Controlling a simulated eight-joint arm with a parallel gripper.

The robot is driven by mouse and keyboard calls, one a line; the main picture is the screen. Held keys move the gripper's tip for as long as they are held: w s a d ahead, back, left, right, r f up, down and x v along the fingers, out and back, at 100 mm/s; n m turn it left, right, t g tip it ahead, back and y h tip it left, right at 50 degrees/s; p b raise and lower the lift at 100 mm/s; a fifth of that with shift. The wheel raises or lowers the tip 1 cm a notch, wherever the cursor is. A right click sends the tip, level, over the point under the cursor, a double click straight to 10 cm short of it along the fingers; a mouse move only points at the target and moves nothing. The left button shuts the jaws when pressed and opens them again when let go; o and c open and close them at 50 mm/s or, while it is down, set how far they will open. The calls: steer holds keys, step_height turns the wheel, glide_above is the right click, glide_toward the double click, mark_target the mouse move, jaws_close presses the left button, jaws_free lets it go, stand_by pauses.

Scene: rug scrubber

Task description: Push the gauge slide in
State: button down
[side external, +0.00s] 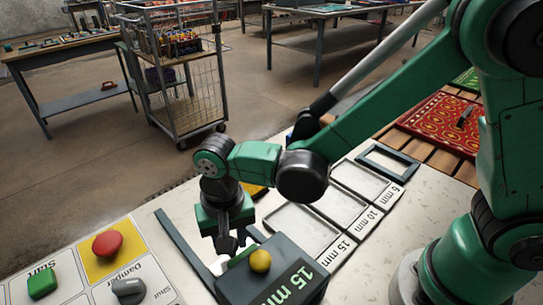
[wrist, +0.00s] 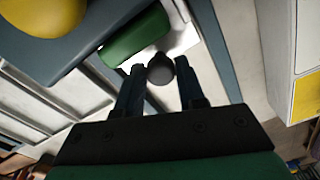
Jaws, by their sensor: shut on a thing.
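My gripper (side external: 228,243) points down beside the dark box (side external: 258,289), which has a yellow ball knob (side external: 260,261) and a green "15 mm" display (side external: 292,286). In the wrist view, the two dark fingers of my gripper (wrist: 161,70) are closed on a round dark grey knob (wrist: 160,70). I take this knob to be the handle of the gauge slide. A green part (wrist: 137,38) lies just beyond it, over a white surface between dark bars. How far the slide is in cannot be told. The yellow knob (wrist: 42,12) is at the upper left of the wrist view.
Light plates marked 15 mm, 10 mm and 6 mm lie on the pale table, with a dark frame (side external: 388,161) near the 6 mm mark. A control panel with a red button (side external: 107,243), green Start button (side external: 42,282) and Damper knob (side external: 128,290) is at front left.

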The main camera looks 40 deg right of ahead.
steer(key=shift+s, duration=0.25)
steer(key=c, duration=0.5)
jaws_free()
steer(key=shift+w, duration=0.1)
steer(key=shift+c, duration=0.2)
steer(key=shift+r, duration=2.8)
steer(key=shift+d, duration=0.1)
steer(key=d+r+n+t, duration=0.2)
steer(key=d+t, duration=0.1)
steer(key=d, duration=0.5)
steer(key=s+d+r+n+t, duration=0.1)
steer(key=d+r+n+t, duration=0.1)
steer(key=d, duration=0.7)
steer(key=shift+s+r+n+t, duration=0.3)
steer(key=shift+r+t, duration=0.35)
steer(key=shift+t, duration=0.35)
